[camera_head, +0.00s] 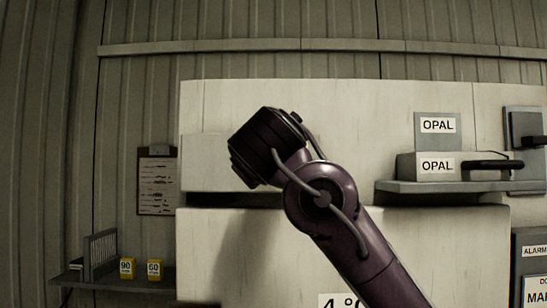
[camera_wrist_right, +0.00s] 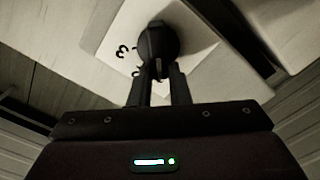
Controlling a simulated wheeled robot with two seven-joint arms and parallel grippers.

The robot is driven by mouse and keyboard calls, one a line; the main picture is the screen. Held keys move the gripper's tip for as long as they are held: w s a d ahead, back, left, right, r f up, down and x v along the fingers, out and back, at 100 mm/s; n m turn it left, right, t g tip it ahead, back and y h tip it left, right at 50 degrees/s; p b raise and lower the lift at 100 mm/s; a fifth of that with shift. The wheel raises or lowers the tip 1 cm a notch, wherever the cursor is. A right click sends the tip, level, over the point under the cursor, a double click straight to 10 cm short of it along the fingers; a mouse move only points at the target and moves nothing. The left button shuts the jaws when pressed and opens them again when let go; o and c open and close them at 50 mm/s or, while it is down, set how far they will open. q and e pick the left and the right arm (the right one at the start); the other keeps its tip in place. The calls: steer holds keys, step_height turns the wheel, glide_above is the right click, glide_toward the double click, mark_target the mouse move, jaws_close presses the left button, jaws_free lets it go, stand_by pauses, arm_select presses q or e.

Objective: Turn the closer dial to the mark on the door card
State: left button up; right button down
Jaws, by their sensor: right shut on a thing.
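The closer dial (camera_wrist_right: 157,42) shows in the right wrist view as a dark round knob on a pale plate (camera_wrist_right: 112,30). A "3" is readable on the plate left of the knob; another figure below is partly hidden by the fingers. My right gripper (camera_wrist_right: 159,72) is shut on the dial. In the head view my right arm reaches up from the bottom, and its dark wrist covers the dial and the fingers. I cannot tell which figure the dial points to. No card is clearly identifiable as the door card. My left gripper is in neither view.
A clipboard with a written sheet (camera_head: 157,184) hangs on the corrugated wall. A low shelf (camera_head: 120,282) holds yellow blocks marked 90 (camera_head: 127,268) and 60 (camera_head: 154,268). At right a ledge (camera_head: 440,188) carries an OPAL box (camera_head: 411,166). A partly covered "4 °C" label (camera_head: 335,301) is below.

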steer(key=shift+n, duration=0.4)
steer(key=c, duration=1.4)
jaws_free()
steer(key=shift+o, duration=0.2)
steer(key=s+b, duration=0.4)
steer(key=s, duration=0.4)
steer(key=shift+w+f, duration=0.1)
